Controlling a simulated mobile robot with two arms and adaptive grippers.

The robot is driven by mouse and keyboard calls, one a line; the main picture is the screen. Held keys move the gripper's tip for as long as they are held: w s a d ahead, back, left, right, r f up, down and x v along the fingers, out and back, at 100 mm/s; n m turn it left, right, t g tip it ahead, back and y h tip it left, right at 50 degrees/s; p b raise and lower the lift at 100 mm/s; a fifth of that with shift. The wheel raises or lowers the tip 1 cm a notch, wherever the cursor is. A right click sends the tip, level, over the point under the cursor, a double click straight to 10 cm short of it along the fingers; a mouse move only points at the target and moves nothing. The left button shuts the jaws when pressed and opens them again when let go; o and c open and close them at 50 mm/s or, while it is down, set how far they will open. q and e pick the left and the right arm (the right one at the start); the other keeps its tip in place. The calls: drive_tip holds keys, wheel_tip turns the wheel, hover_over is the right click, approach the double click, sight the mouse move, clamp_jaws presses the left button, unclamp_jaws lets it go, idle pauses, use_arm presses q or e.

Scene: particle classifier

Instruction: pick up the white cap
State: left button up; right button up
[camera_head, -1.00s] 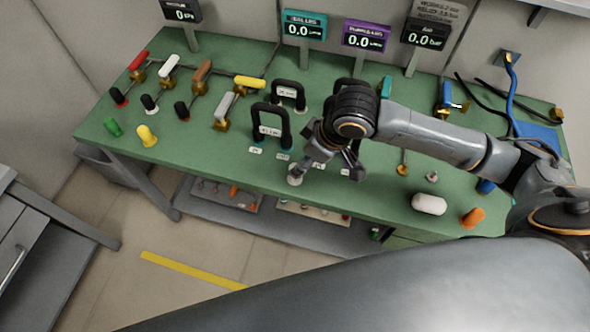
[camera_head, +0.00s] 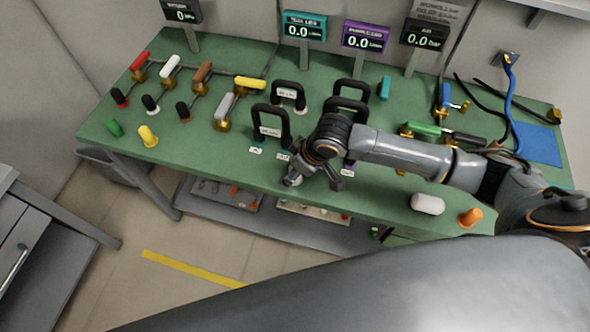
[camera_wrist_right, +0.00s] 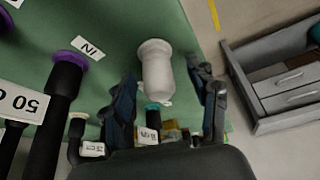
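The white cap (camera_wrist_right: 156,72) stands near the table's front edge in the right wrist view, its wider rim on the green top. My right gripper (camera_wrist_right: 168,100) is open around it, a finger on each side. Gaps show between the fingers and the cap, and I see no contact. My left gripper is not in view.
Black handles (camera_head: 270,125) with labels stand close behind my right gripper. A white cylinder (camera_head: 427,204) and an orange cap (camera_head: 470,218) are at the front right. Yellow (camera_head: 148,136) and green (camera_head: 114,127) caps are at the left. The front edge between is fairly clear.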

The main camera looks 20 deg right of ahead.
drive_tip(key=c, duration=1)
drive_tip(key=shift+c, duration=0.2)
drive_tip(key=shift+r, duration=0.1)
drive_tip(key=shift+r, duration=0.5)
drive_tip(key=shift+a+b+v, duration=0.2)
drive_tip(key=shift+b+v, duration=0.25)
drive_tip(key=shift+v, duration=0.8)
drive_tip(key=s+d+r+p, duration=0.3)
drive_tip(key=s+r, duration=0.6)
drive_tip(key=s, duration=0.3)
drive_tip(key=shift+s+d+r+p, duration=0.2)
drive_tip(key=shift+d+r+p, duration=0.15)
drive_tip(key=shift+d, duration=0.5)
